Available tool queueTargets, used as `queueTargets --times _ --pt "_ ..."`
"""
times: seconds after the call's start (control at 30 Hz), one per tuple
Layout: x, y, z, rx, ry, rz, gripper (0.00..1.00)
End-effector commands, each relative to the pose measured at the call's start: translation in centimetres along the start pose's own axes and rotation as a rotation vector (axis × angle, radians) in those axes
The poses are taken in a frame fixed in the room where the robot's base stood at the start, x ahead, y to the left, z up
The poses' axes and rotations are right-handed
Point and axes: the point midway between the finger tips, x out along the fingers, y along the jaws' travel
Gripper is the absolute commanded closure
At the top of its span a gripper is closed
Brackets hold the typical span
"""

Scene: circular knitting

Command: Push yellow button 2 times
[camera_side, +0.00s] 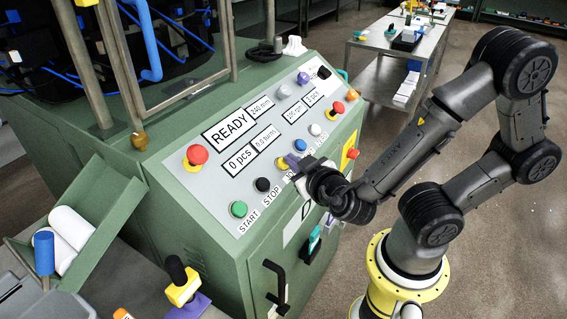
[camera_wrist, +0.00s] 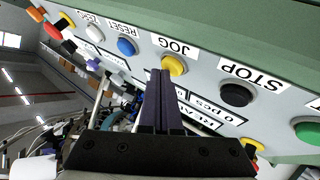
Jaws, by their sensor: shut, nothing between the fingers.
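In the side view my gripper (camera_side: 292,160) is at the panel's button row, right of the black button.
A black STOP button (camera_wrist: 237,95) and a blue RESET button (camera_wrist: 127,47) flank the yellow one. A green START button (camera_side: 239,209) is at the row's near end. A red emergency knob (camera_side: 198,155) stands up from the panel. A green tray (camera_side: 112,213) sticks out at left.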

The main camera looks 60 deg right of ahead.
Motion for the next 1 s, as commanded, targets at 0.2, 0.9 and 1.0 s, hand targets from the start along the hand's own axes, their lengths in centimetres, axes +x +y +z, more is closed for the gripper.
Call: queueTargets --times 0.2,0.9,1.0 --pt "-0.1 0.1 -0.1 0.0 0.0 0.0 1.0" --pt "-3.7 2.6 -2.8 0.003 0.004 -0.004 1.0" --pt "-4.1 3.0 -3.1 0.002 0.004 -0.002 1.0"
